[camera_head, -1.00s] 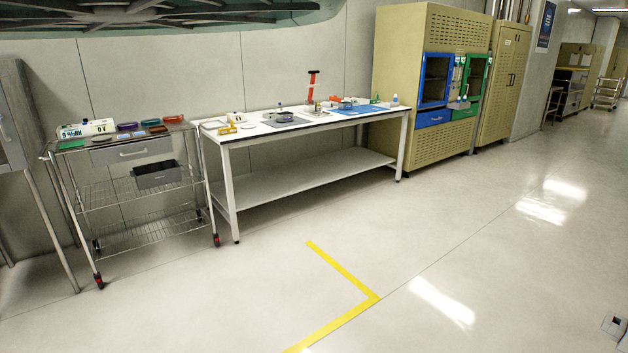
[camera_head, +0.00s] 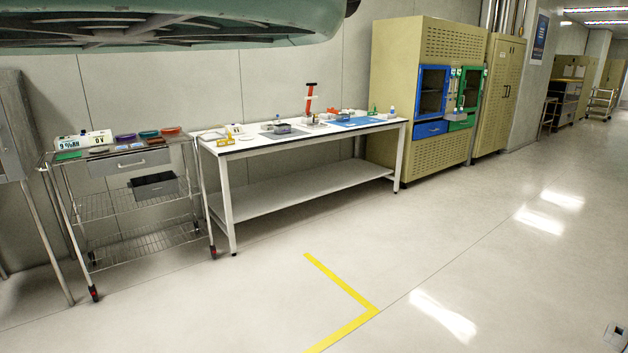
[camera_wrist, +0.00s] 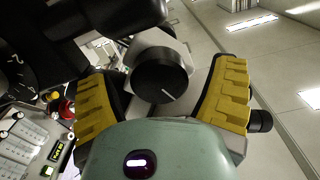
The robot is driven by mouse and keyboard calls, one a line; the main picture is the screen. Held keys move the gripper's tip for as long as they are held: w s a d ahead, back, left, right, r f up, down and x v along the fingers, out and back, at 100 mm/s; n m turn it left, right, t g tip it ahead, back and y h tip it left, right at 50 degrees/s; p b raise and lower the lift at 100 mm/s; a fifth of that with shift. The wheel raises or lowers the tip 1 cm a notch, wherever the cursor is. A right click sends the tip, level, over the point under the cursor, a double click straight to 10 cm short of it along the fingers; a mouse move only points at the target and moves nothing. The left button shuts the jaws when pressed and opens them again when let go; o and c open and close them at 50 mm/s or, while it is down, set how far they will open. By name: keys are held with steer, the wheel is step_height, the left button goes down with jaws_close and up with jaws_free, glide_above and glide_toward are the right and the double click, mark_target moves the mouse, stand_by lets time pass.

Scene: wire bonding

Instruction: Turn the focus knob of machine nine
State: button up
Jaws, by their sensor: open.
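A black round knob (camera_wrist: 158,80) with a white index line shows in the wrist view, on a pale angular housing (camera_wrist: 150,49). The line points to the lower right. My gripper (camera_wrist: 170,72) is open, with one yellow-padded finger on each side of the knob. The right finger looks apart from it; whether the left one touches it I cannot tell. A smaller black knob (camera_wrist: 261,121) shows beyond the right finger. No machine number is readable in the wrist view. The head view shows neither my gripper nor this knob.
In the wrist view, a pale panel with buttons (camera_wrist: 22,138) lies at lower left, and dark machine parts crowd upper left. The head view shows a wire cart (camera_head: 140,205), a white workbench (camera_head: 300,183) and beige cabinets (camera_head: 447,45) along the wall. The floor before them is clear.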

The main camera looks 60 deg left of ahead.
steer(key=shift+c, duration=0.3)
steer(key=c, duration=1.2)
steer(key=shift+o, duration=0.2)
steer(key=shift+m+p, duration=0.4)
steer(key=shift+m, duration=2.8)
steer(key=o, duration=1.2)
